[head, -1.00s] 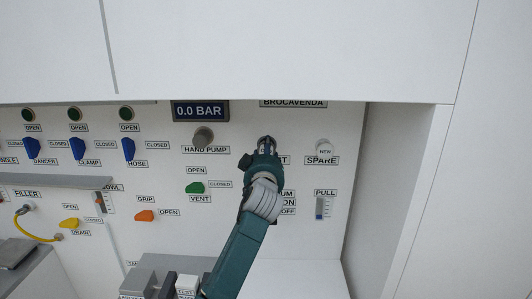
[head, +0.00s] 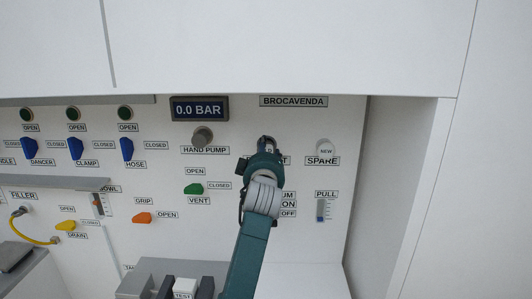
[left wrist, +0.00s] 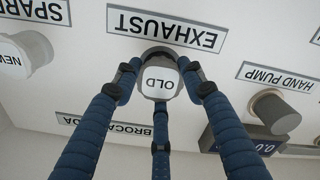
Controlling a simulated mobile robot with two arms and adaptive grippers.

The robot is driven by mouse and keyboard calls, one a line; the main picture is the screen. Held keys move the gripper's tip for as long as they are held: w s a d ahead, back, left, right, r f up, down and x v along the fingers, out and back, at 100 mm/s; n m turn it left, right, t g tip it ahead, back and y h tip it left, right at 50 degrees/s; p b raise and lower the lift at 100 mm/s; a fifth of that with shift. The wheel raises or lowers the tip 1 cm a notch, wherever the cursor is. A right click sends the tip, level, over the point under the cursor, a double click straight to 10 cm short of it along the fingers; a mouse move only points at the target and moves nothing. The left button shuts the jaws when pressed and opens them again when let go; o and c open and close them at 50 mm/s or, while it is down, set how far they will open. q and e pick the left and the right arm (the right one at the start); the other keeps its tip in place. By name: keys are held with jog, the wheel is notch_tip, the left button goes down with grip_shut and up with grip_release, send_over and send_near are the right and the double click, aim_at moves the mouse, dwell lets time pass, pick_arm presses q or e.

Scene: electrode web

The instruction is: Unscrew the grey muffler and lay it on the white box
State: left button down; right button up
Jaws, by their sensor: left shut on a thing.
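The grey muffler (left wrist: 160,82), a capped cylinder labelled OLD, sits at the EXHAUST port on the white panel. My left gripper (head: 266,143) is in front of the port in the head view and mostly hides the muffler there. In the left wrist view, the blue fingers of my left gripper (left wrist: 160,88) are closed around the muffler from several sides. The muffler's base is against the panel; I cannot tell how far its thread is engaged. No white box can be identified with certainty. My right gripper is not in view.
A pale spare muffler marked NEW (head: 325,147) is right of my gripper. The grey hand pump knob (head: 203,137) and green vent handle (head: 194,188) are to the left. A white TEST block (head: 184,287) stands below between dark bars. A cabinet wall bounds the right.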

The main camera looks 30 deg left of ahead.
pick_arm(q)
jog(key=shift+n, duration=0.3)
jog(key=shift+v, duration=0.75)
dwell(0.5)
jog(key=shift+p+v, duration=0.3)
jog(key=shift+v, duration=0.65)
jog(key=s+d+f+m+t+h, duration=0.2)
jog(key=s+d+f+m+h, duration=0.15)
jog(key=s+d+f, duration=0.7)
jog(key=s+d+f+m+h, duration=0.1)
jog(key=s+d+f+h, duration=0.2)
jog(key=s+d, duration=0.3)
jog(key=s+d+f+m+h, duration=0.2)
jog(key=s+d+h, duration=0.1)
jog(key=s+d, duration=0.4)
jog(key=shift+s+d+f+t, duration=0.35)
jog(key=shift+s+f+t, duration=0.05)
jog(key=shift+s, duration=0.05)
